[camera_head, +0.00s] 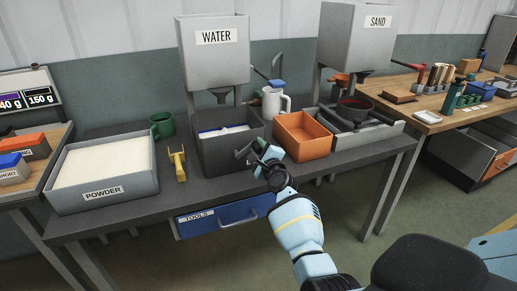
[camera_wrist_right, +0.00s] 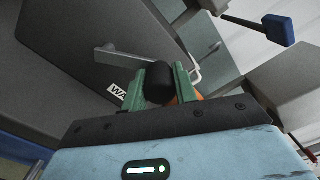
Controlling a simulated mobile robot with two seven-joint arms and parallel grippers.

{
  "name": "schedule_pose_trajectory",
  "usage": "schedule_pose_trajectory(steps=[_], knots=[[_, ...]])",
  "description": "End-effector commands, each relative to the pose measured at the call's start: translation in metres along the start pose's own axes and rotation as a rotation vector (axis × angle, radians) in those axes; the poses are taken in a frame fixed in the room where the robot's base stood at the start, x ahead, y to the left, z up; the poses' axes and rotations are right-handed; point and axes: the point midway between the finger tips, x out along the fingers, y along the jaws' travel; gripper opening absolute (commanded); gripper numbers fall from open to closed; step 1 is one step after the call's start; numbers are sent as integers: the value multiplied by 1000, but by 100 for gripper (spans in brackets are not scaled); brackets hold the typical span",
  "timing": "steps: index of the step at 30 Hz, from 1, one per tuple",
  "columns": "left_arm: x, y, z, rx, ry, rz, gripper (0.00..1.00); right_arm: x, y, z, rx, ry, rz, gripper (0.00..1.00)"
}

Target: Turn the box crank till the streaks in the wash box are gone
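The dark grey wash box (camera_head: 222,157) stands mid-table under the water hopper. Blue and white show inside it; I cannot make out streaks at this size. My right gripper (camera_head: 262,158) is at the box's right front side, where the crank is. In the right wrist view the green fingers of my right gripper (camera_wrist_right: 160,88) stand on both sides of the black crank knob (camera_wrist_right: 158,80), closed against it. The grey crank arm (camera_wrist_right: 120,57) runs left from behind the knob, beside the box wall with its partly hidden label (camera_wrist_right: 118,91). My left gripper is not in view.
An orange bin (camera_head: 303,137) stands right of the wash box, with a white jug (camera_head: 273,103) behind. Left are a yellow tool (camera_head: 178,166), a green mug (camera_head: 162,125) and the powder tray (camera_head: 103,193). The water hopper (camera_head: 213,55) hangs above. A blue tools drawer (camera_head: 225,216) is below.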

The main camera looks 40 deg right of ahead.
Motion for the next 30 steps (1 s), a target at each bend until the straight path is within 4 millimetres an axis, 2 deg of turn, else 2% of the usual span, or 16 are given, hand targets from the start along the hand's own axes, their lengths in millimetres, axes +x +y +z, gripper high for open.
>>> schedule_pose_trajectory(steps=[1, 5, 16, 30], knots=[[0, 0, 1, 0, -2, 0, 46, 0, -1, 0, -2, 1, -2, 34], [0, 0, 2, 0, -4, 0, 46, 0, -1, 0, -2, 0, -2, 50], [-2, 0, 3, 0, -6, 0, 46, -4, -1, 1, -1, 0, -1, 50], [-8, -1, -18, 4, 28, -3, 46, -65, -2, 1, -1, -1, -2, 50]])
